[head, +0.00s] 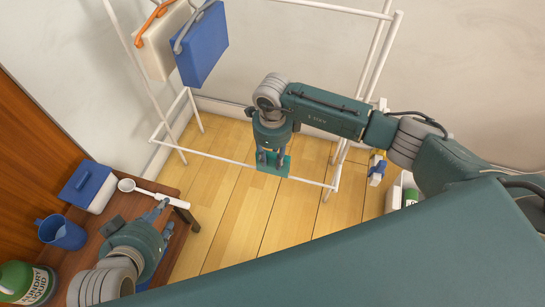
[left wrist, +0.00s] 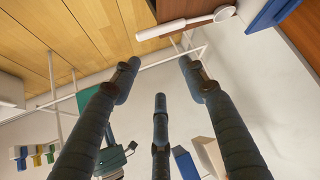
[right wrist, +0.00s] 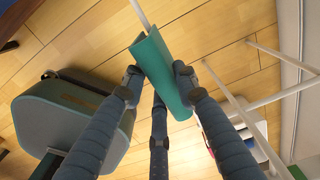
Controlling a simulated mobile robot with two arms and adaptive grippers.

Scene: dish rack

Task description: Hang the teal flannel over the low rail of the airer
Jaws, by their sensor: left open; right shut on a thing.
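The teal flannel (head: 274,168) is at the low white rail (head: 225,158) of the airer in the head view. In the right wrist view the flannel (right wrist: 160,75) looks folded over the rail (right wrist: 140,14), with the rail running into its fold. My right gripper (head: 272,160) points down from above and is shut on the flannel, its fingers (right wrist: 155,82) on either side of it. How far the cloth hangs on each side is partly hidden. My left gripper (head: 167,212) is open and empty over the wooden bench (head: 182,188), away from the airer.
Blue and cream hanging bags (head: 202,45) are at the airer's upper left. The bench holds a blue-lidded box (head: 90,186), blue jug (head: 62,233), green bottle (head: 22,282) and white scoop (head: 155,192). The wooden floor (head: 235,215) below is mostly clear.

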